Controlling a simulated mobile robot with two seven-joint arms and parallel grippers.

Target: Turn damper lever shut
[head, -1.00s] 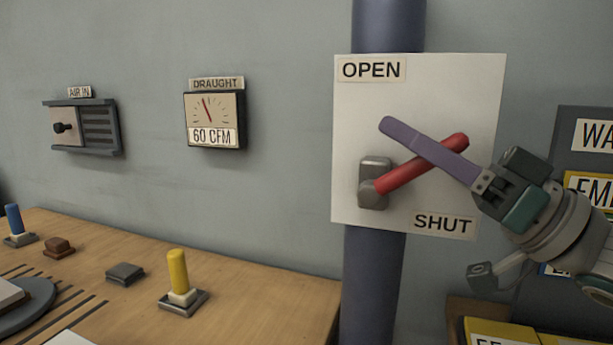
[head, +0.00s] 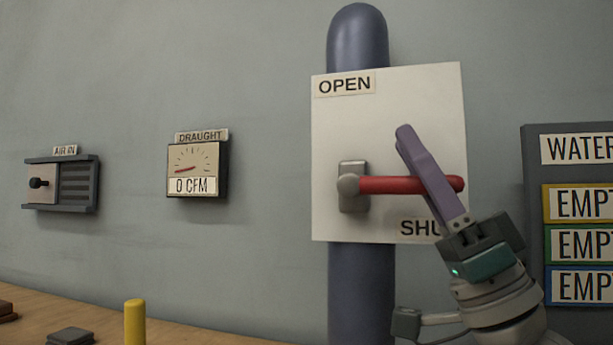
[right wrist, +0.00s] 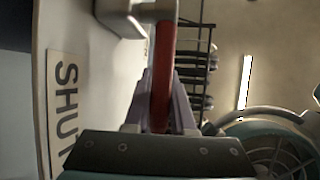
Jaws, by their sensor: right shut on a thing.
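The red damper lever (head: 385,185) is on a white plate (head: 335,125) marked OPEN at the top and SHUT at the lower right. The lever lies about horizontal, pointing right from its grey pivot (head: 349,185). My right gripper (head: 420,165), with purple fingers, is shut on the lever near its outer end. In the right wrist view the red lever (right wrist: 163,70) runs between the fingers. The gripper hides part of the word SHUT. My left gripper is not in view.
The draught gauge (head: 193,170) on the wall reads 0 CFM. An AIR IN slider vent (head: 60,184) is at the far left. A dark board with WATER and EMPTY labels (head: 578,149) stands right of my arm. The wooden bench (head: 60,325) is at lower left.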

